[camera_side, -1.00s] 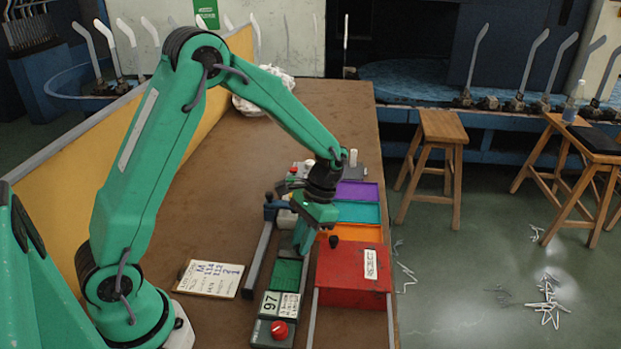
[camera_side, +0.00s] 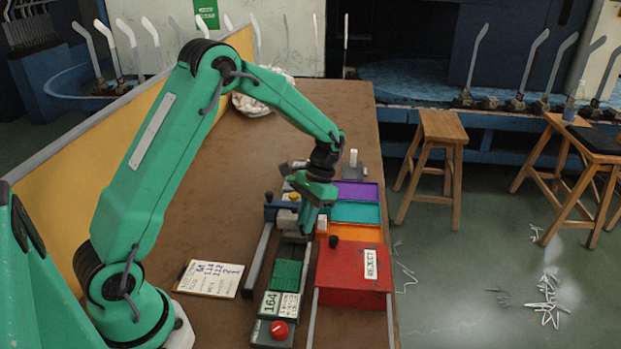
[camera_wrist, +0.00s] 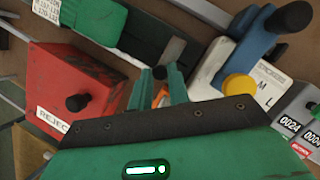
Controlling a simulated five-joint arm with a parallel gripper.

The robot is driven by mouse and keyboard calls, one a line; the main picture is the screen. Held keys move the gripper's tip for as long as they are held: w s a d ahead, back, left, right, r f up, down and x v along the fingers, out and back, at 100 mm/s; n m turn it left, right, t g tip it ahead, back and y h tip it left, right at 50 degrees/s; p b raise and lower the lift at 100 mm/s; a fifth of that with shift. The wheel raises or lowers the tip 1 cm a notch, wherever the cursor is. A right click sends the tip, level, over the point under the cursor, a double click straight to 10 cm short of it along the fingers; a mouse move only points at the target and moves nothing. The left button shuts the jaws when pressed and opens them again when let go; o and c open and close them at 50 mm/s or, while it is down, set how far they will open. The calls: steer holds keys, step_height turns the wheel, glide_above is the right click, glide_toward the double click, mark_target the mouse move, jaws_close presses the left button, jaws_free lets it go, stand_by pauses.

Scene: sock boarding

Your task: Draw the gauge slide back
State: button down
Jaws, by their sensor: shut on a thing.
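My gripper (camera_side: 308,231) is low over the far part of the measuring gauge (camera_side: 273,333), its fingers pointing down. In the wrist view my gripper (camera_wrist: 159,74) is closed around a small dark knob (camera_wrist: 158,72), apparently the gauge slide's; the fingers and the orange behind hide the rest. The gauge's display (camera_side: 271,303) reads 164, and a red knob (camera_side: 279,329) sits at its near end. A green piece (camera_side: 286,274), perhaps a sock, lies along the gauge track; it shows in the wrist view (camera_wrist: 90,18) too.
A red REJECT box (camera_side: 352,275) with a black knob stands close right of the gauge. Orange, teal (camera_side: 355,212) and purple trays lie beyond. A blue block (camera_side: 277,205) stands left of my gripper. A written card (camera_side: 209,278) lies on the open brown table left.

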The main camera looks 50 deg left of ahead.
steer(key=shift+w+d, duration=0.1)
steer(key=shift+w, duration=0.15)
steer(key=c, duration=1.5)
jaws_free()
steer(key=shift+o, duration=0.9)
steer(key=shift+s, duration=0.15)
steer(key=shift+r, duration=0.1)
steer(key=v, duration=0.7)
steer(key=shift+r, duration=0.3)
steer(key=shift+r, duration=0.1)
